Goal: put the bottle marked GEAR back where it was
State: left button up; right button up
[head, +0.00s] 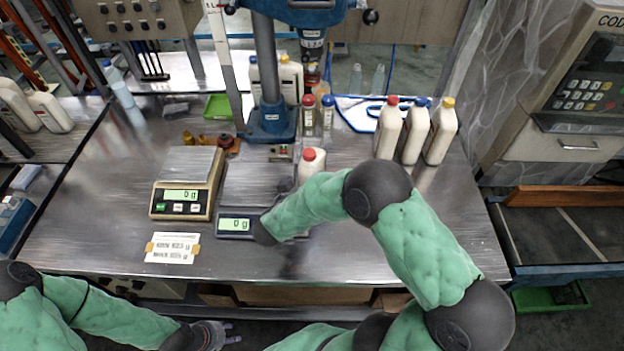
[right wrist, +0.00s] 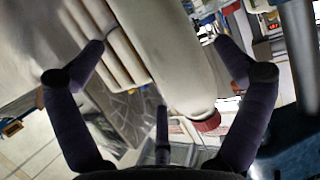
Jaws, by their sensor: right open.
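A white bottle with a red cap (head: 312,162) stands near the second scale, behind my right forearm, which hides its lower part. No label on it can be read, so I cannot tell whether it is the GEAR one. In the right wrist view a white bottle (right wrist: 172,55) with a red cap lies between the spread fingers of my right gripper (right wrist: 160,47), which is open. The right gripper is mostly hidden in the head view. My left gripper (head: 228,333) is low at the front, away from the bottles; its fingers look apart and empty.
White bottles with red (head: 388,132), blue (head: 415,133) and yellow (head: 441,134) caps stand at the back right. A scale (head: 187,185) and a second scale (head: 236,225) both read 0 g. A press (head: 270,120) stands behind. The table's front right is clear.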

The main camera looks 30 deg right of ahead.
jog(key=b+x, duration=0.2)
jog(key=x, duration=0.3)
jog(key=shift+d, duration=0.15)
jog(key=shift+r, duration=0.1)
jog(key=c, duration=1.1)
jog(key=shift+w+r, duration=0.1)
jog(key=c, duration=0.5)
jog(key=shift+o, duration=0.2)
